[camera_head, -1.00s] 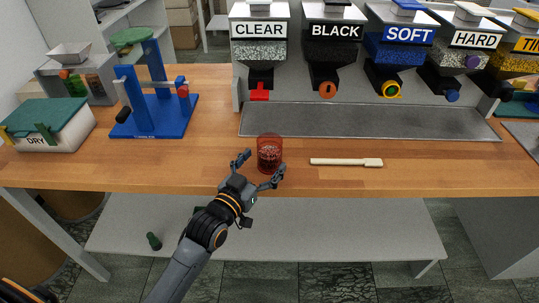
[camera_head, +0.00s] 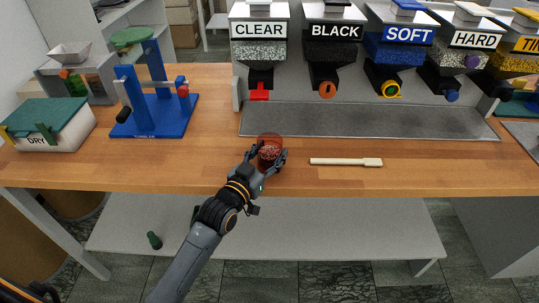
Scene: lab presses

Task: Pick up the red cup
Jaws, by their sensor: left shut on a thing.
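The red cup (camera_head: 270,146) is a translucent red tumbler with dark and pale bits visible inside it. It stands upright on the wooden table (camera_head: 210,175) near the front edge. My left gripper (camera_head: 268,158) reaches in from the front, with one finger on each side of the cup, and is shut on it. The fingers hide the lower part of the cup. My right gripper is not in view.
A white brush-like tool (camera_head: 345,162) lies to the right of the cup. Behind is a grey metal tray (camera_head: 370,121) under labelled dispensers (camera_head: 259,45). A blue press (camera_head: 155,115) and a DRY box (camera_head: 45,127) stand at left.

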